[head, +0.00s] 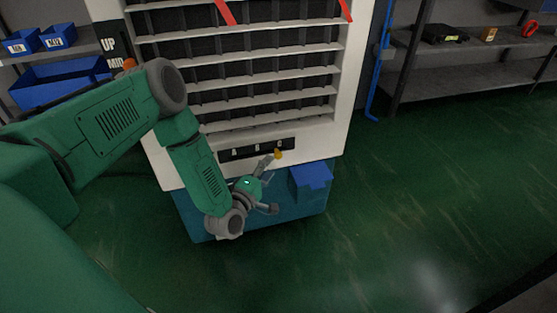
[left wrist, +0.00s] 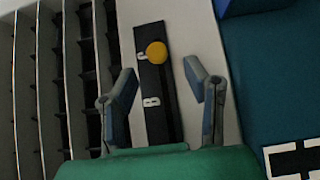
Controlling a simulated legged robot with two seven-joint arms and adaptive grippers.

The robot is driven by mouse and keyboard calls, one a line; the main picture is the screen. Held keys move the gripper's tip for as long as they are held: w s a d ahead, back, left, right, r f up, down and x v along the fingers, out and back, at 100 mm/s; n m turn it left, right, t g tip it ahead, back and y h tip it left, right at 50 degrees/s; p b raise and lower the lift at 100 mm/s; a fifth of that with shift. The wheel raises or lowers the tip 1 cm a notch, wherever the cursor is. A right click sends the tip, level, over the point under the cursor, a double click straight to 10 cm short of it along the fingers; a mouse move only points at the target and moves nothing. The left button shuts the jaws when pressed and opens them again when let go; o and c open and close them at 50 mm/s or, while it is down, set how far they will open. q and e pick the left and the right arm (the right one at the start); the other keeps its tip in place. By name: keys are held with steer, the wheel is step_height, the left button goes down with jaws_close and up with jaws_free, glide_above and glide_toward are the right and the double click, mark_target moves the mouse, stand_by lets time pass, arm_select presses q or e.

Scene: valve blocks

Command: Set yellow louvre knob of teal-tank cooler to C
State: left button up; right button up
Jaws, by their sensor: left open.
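The cooler is a white cabinet (head: 335,140) with a louvred front and a teal tank (head: 255,215) at its base. A black strip (head: 230,155) below the louvres carries the letters A, B and C. The round yellow knob (head: 277,154) is on the strip beside C, at its right end. It also shows in the left wrist view (left wrist: 156,52), with B (left wrist: 151,101) nearer to me. My left gripper (head: 270,184) is open in front of the strip. In the wrist view its fingertips (left wrist: 160,76) are either side of the strip, with the knob just beyond them; contact is not visible.
A blue block (head: 312,178) sits on the tank, right of my left gripper. Blue bins (head: 60,80) are on shelves at left. Grey shelves (head: 460,80) with small items stand at right. The green floor (head: 430,190) at right is clear.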

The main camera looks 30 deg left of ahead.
mark_target(278, 158)
arm_select(q)
steer(key=w, duration=0.3)
steer(key=w+b, duration=0.1)
steer(key=shift+w+d+r, duration=0.15)
steer(key=shift+w+d, duration=0.15)
steer(key=shift+w, duration=0.05)
steer(key=shift+w+a, duration=0.15)
steer(key=shift+w, duration=0.2)
steer(key=shift+w+a, duration=0.35)
steer(key=shift+a, duration=0.15)
steer(key=shift+d, duration=0.15)
steer(key=shift+c, duration=0.8)
steer(key=shift+d, duration=0.25)
jaws_close()
arm_select(e)
steer(key=shift+d+f, duration=0.25)
steer(key=shift+f, duration=0.85)
